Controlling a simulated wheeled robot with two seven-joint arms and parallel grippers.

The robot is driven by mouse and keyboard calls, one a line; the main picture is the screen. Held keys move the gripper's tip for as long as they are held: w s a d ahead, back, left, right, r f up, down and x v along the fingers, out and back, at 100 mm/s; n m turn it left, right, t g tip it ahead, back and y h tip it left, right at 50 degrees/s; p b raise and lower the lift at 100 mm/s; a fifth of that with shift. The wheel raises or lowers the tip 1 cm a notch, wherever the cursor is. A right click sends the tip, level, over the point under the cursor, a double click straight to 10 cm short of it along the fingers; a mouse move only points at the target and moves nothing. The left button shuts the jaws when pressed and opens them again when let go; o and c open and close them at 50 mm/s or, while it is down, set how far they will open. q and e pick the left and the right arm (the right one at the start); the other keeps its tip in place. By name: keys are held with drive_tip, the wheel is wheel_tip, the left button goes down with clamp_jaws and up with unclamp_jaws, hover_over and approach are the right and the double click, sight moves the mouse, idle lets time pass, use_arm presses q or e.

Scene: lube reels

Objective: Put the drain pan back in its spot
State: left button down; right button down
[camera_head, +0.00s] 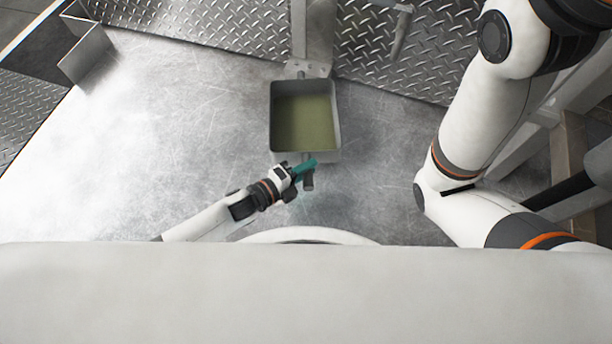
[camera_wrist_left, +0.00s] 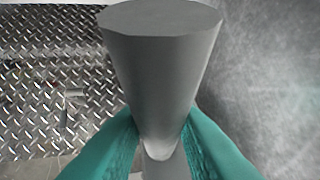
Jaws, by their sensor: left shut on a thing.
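The drain pan (camera_head: 335,118) is a grey square pan with greenish liquid in it, in the middle of the head view. Its far side is close to a bracket under a grey post. A short grey handle (camera_head: 308,183) sticks out from its near side. My left gripper (camera_head: 306,169) has teal fingers and is shut on this handle. In the left wrist view the teal fingers press on both sides of the grey handle (camera_wrist_left: 162,60), whose flat end faces the camera. My right arm shows at the right, but its gripper is not in view.
A grey post with a bracket (camera_head: 309,68) stands just beyond the pan. Diamond-plate metal (camera_head: 210,22) runs along the back. An angled metal piece (camera_head: 86,52) is at the upper left. The scratched floor (camera_head: 150,130) left of the pan is clear.

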use_arm(q)
wheel_tip(320, 180, down, 3)
drive_tip(key=b, duration=0.2)
drive_tip(key=shift+f+b, duration=0.2)
drive_tip(key=shift+b, duration=0.1)
drive_tip(key=shift+r, duration=0.1)
drive_tip(key=c, duration=1.2)
unclamp_jaws()
